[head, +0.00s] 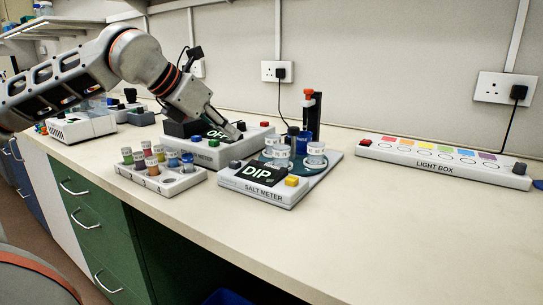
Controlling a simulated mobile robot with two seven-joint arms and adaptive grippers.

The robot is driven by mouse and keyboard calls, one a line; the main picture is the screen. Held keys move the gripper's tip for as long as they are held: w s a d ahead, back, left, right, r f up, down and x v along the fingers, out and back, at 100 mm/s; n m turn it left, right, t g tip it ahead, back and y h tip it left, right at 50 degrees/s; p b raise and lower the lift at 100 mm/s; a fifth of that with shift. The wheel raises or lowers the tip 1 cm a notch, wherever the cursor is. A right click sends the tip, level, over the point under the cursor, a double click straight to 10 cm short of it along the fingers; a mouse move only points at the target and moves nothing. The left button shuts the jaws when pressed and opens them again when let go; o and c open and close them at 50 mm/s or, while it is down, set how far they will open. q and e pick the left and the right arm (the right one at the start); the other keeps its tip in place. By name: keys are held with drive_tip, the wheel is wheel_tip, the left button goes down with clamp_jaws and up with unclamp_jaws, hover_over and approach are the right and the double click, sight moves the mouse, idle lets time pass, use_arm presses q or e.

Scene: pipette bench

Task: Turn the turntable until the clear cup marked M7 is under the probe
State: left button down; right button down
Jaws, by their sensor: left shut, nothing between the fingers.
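The turntable (318,168) is a dark teal disc on the base of the salt meter (262,198), right of the middle of the head view. Several clear cups with white labels stand on it, such as one at its right side (316,152) and one at its front left (281,156). The labels are too small to read, so I cannot tell which cup is M7. A dark probe (292,138) stands among the cups, by a black post with a red top (309,93). My left gripper (238,132) is shut and empty, left of the turntable, over a grey device. My right gripper is out of view.
The grey device (206,156) has a dark display partly hidden by my gripper. A rack (160,183) of coloured vials stands left of the salt meter, whose display reads DIP. A light box (440,164) lies at right. The front right bench is clear.

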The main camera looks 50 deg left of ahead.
sight(262, 155)
use_arm(q)
drive_tip(key=b+x, duration=0.1)
drive_tip(key=x, duration=0.6)
drive_tip(key=shift+w+f+b, duration=0.2)
drive_tip(key=shift+f+b, duration=0.05)
drive_tip(key=shift+b, duration=0.05)
drive_tip(key=shift+x, duration=0.8)
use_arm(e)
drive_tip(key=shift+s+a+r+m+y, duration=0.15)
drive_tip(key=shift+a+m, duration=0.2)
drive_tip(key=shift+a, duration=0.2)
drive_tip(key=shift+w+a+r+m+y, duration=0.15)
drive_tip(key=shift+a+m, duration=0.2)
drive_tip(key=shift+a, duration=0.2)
use_arm(q)
drive_tip(key=shift+r, duration=0.15)
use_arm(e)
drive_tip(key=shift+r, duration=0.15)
